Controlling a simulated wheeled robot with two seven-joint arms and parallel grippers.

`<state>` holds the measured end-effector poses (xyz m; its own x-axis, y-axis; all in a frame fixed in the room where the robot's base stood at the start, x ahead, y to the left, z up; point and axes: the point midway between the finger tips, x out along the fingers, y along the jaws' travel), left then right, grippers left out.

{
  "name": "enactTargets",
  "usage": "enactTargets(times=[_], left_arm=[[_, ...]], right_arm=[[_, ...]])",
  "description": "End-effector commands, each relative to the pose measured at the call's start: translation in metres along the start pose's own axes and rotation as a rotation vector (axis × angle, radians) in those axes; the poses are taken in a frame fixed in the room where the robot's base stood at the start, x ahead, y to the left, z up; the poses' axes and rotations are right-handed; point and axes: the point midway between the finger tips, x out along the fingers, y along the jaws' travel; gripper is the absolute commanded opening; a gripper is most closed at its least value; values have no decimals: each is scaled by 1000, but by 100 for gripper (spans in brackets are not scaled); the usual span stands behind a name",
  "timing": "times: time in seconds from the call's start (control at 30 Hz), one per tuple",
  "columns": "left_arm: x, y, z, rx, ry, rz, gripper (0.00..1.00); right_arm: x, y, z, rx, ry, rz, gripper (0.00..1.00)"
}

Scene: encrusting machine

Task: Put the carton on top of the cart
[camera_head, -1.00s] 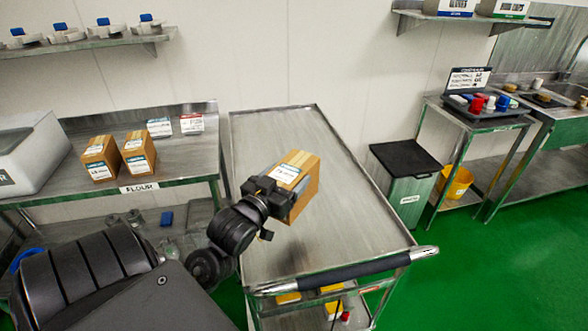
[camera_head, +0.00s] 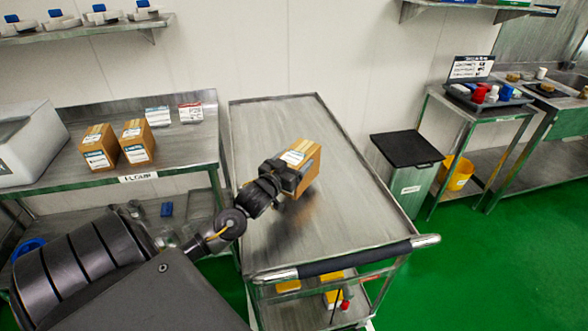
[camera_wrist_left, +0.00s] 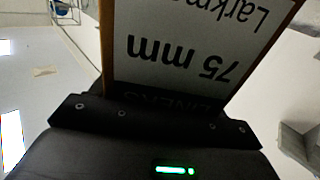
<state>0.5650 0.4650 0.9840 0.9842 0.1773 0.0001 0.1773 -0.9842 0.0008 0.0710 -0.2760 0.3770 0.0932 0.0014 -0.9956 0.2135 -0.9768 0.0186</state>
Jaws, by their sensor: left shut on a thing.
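The carton (camera_head: 306,166) is a brown box with a white label. My left gripper (camera_head: 287,178) is shut on it, over the middle of the cart's top. The cart (camera_head: 350,210) is a steel trolley with a flat, rimmed top and a dark push handle at its near end. A dark shadow lies on the top just below the carton; whether the carton touches the top I cannot tell. In the left wrist view the carton (camera_wrist_left: 190,50) fills the space in front of the gripper, its label reading "75 mm" upside down. My right gripper is not seen.
A black-lidded bin (camera_head: 408,165) stands right of the cart. The cart's lower shelf holds yellow items (camera_head: 332,298). The cart's top is otherwise clear.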

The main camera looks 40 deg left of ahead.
Motion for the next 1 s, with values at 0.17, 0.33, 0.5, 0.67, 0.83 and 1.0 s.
enactTargets(times=[0.17, 0.33, 0.5, 0.67, 0.83, 1.0], left_arm=[[5, -2, 15, -1, -4, -1, 42], [5, -2, 33, 0, 0, -1, 42], [4, -2, 36, 0, 3, -1, 42], [4, -2, 37, 0, 2, -1, 42], [4, -2, 39, 0, -1, 0, 90], [4, -2, 39, 0, -1, 0, 96]], right_arm=[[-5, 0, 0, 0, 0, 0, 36], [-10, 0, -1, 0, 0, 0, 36], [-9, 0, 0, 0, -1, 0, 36], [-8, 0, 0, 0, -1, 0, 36], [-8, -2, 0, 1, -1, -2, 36], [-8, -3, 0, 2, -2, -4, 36]])
